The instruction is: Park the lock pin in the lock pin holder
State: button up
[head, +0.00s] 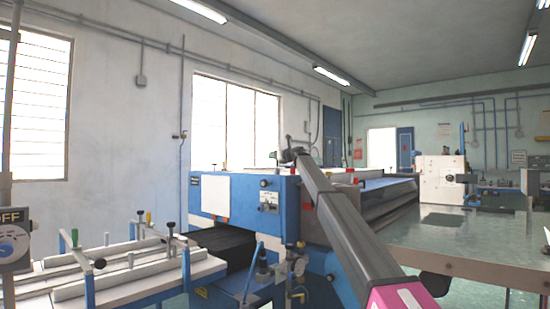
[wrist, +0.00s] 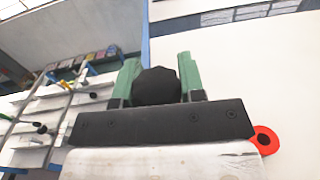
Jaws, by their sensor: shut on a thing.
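My gripper (wrist: 158,80) shows in the wrist view with two green fingers on a dark bar. The fingers are closed on either side of a black rounded knob (wrist: 156,88), which looks like the head of the lock pin. The pin's shaft is hidden, so I cannot tell whether it sits in anything. I cannot pick out the lock pin holder with certainty in either view. In the head view my grey arm rises in front of the blue machine, and the gripper cannot be made out there.
A red disc with a dark centre (wrist: 265,140) is right of the gripper in the wrist view. A blue and white machine (head: 240,198) stands mid-view. White rails with knobs (head: 125,275) are at lower left. A grey-green table (head: 450,235) is at right.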

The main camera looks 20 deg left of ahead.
jog(key=shift+f, duration=2.1)
dwell(0.6)
jog(key=o, duration=1.1)
jog(key=v, duration=1.1)
jog(key=shift+w, duration=0.1)
